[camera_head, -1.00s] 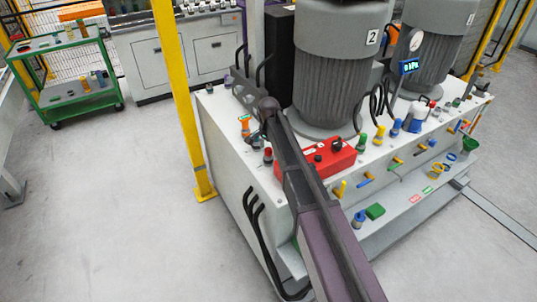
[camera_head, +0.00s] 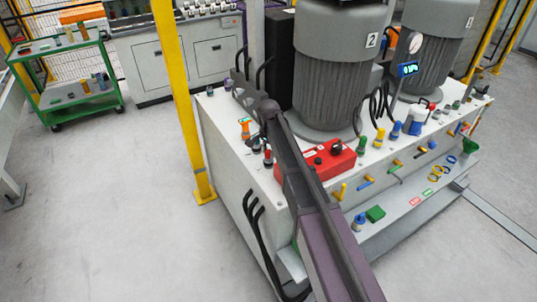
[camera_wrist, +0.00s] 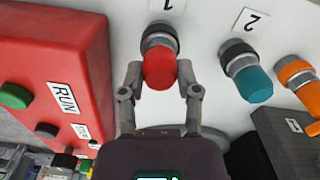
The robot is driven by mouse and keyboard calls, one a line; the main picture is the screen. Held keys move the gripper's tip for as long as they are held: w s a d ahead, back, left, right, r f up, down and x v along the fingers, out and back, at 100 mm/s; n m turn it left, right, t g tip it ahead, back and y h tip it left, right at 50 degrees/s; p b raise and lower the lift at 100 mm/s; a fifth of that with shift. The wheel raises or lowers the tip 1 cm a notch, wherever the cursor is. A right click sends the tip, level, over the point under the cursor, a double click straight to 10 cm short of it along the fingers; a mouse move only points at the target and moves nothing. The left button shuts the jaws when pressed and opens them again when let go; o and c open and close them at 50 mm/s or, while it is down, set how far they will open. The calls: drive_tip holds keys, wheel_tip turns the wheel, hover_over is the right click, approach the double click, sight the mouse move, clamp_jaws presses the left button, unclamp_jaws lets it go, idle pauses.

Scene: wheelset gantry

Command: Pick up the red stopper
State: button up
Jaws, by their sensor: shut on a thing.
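The red stopper (camera_wrist: 160,70) is in the upper middle of the wrist view. Its rounded red end faces the camera, and a dark ribbed collar shows behind it against the white panel below the label "1". My gripper (camera_wrist: 160,80) is shut on it, with one grey finger at each side. The stopper still looks lined up with its collar; I cannot tell whether there is a gap. In the head view my gripper is hard to make out around my arm.
A teal stopper (camera_wrist: 252,84) at label "2" and an orange one (camera_wrist: 300,80) stand to the right. A red box (camera_wrist: 60,75) with a green button is close on the left; it also shows in the head view (camera_head: 325,160). Large grey motors (camera_head: 330,70) stand behind.

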sight(269, 151)
drive_tip(key=shift+r, duration=0.15)
wheel_tip(269, 151, up, 4)
drive_tip(key=p, duration=0.4)
drive_tip(key=s+d, duration=0.3)
drive_tip(key=s, duration=0.4)
drive_tip(key=s+d+p, duration=0.1)
drive_tip(key=s+d, duration=0.2)
drive_tip(key=s, duration=0.4)
drive_tip(key=shift+s+r, duration=0.3)
drive_tip(key=shift+s, duration=0.1)
drive_tip(key=shift+d, duration=0.1)
